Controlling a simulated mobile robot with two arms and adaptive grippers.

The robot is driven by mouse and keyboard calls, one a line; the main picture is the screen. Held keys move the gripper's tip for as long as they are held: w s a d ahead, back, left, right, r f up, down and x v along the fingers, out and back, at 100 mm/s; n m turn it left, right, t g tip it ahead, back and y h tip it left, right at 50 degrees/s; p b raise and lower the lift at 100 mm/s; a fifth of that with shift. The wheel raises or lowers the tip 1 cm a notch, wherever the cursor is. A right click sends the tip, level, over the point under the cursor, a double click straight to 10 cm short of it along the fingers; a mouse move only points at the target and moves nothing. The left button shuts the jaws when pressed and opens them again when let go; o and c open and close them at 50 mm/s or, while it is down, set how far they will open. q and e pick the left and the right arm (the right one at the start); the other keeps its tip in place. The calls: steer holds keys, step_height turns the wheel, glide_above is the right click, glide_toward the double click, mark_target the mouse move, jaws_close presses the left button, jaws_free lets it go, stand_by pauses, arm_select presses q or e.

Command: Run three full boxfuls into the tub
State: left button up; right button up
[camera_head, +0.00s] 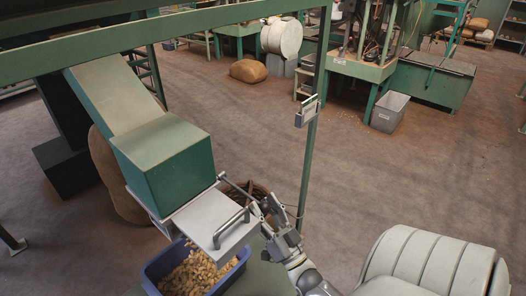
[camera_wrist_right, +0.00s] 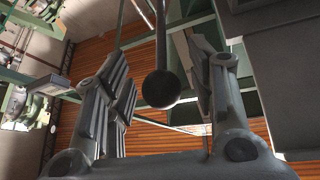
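A green box (camera_head: 165,160) sits at the foot of a sloping chute (camera_head: 115,90). Under it a pale grey metal plate (camera_head: 207,215) with a dark bar handle (camera_head: 231,228) sticks out towards the right. A blue tub (camera_head: 153,284) stands below the plate, with many nuts (camera_head: 195,275) in it; the plate hides part of it. A lever rod (camera_head: 238,188) reaches out beside the box. My right gripper (camera_head: 266,207) is at the rod's outer end. In the right wrist view my gripper (camera_wrist_right: 157,60) is open, with the lever's dark ball knob (camera_wrist_right: 160,89) between its fingers, gaps showing on both sides.
A green post (camera_head: 314,130) with a small grey box (camera_head: 307,111) stands just beyond my right gripper. A large pale ribbed drum shape (camera_head: 430,262) is at the lower right. A brown sack (camera_head: 115,180) leans behind the green box. Open floor (camera_head: 240,120) lies beyond.

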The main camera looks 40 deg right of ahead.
steer(key=shift+s, duration=0.15)
steer(key=v, duration=1.2)
steer(key=shift+r, duration=0.1)
stand_by(0.8)
